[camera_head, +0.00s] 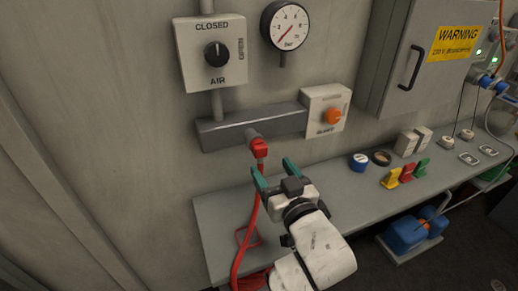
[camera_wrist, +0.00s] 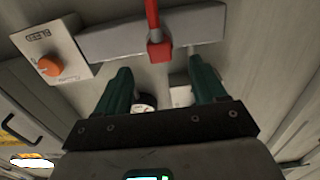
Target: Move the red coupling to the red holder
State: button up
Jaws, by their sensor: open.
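The red coupling (camera_head: 259,147) sits at the front of a grey wall bar (camera_head: 225,131), with a red hose (camera_head: 250,230) hanging from it. In the wrist view the coupling (camera_wrist: 160,50) shows ahead, between the lines of the fingers. My gripper (camera_head: 273,167) is open and empty, its teal fingers just below and right of the coupling, apart from it in the head view. The fingers also show in the wrist view (camera_wrist: 160,68). A red block (camera_head: 407,172), probably the red holder, stands on the bench between a yellow and a green one.
A box with an orange knob (camera_head: 333,116) is right of the bar. An air switch (camera_head: 210,53) and a gauge (camera_head: 285,25) are above. The bench (camera_head: 225,215) also bears a blue cap (camera_head: 359,161) and a dark ring (camera_head: 381,158). A grey cabinet (camera_head: 395,65) juts out at right.

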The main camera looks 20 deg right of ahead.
aim_at(262, 153)
jog(key=shift+w+b, duration=1)
jog(key=shift+w, duration=2.85)
grip_shut()
jog(key=shift+s, duration=0.15)
jog(key=shift+s+p, duration=0.85)
jog(key=shift+s, duration=2.05)
